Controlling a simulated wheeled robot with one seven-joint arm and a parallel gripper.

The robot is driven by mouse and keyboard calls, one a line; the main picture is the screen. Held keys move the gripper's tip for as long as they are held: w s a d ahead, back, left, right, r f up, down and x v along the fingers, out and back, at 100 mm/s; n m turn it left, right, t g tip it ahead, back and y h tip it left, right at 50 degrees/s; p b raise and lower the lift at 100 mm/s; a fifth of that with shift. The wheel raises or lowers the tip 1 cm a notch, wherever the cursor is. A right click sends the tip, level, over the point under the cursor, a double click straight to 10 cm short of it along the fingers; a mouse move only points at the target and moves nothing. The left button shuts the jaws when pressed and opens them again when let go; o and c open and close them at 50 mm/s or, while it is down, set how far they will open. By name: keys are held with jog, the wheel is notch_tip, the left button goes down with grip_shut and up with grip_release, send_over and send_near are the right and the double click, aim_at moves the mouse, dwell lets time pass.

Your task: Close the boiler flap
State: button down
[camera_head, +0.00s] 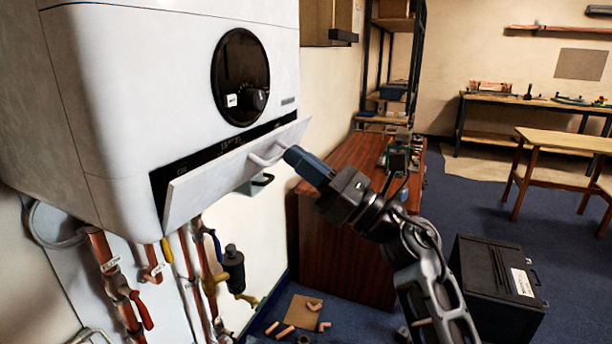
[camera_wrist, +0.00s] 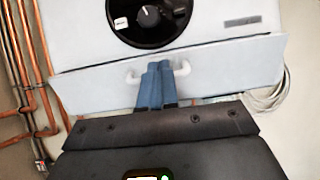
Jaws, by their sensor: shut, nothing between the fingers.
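The white boiler (camera_head: 150,90) hangs on the wall at the left of the head view, with a round black dial panel (camera_head: 240,77). Its white flap (camera_head: 235,170) is hinged along the lower edge and tilted outward, with a dark gap along its top. The flap (camera_wrist: 215,72) spans the wrist view. A white handle (camera_head: 265,157) sticks out from the flap; its ends show on both sides of my fingers in the wrist view (camera_wrist: 185,68). My gripper (camera_head: 290,155) is shut, its blue fingertips at the handle. I cannot tell whether they touch the flap.
Copper pipes (camera_head: 120,285) with valves run below the boiler. A brown cabinet (camera_head: 345,235) stands behind my arm, and a black box (camera_head: 497,290) is on the floor at right. Pipe pieces (camera_head: 285,331) lie on the blue floor.

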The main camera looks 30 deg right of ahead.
jog(key=shift+w+a+r, duration=0.25)
jog(key=shift+w+r, duration=0.05)
jog(key=shift+r, duration=0.3)
jog(key=shift+w+a+r, duration=0.2)
jog(key=shift+w+r, duration=0.1)
jog(key=shift+r, duration=0.3)
dwell(0.5)
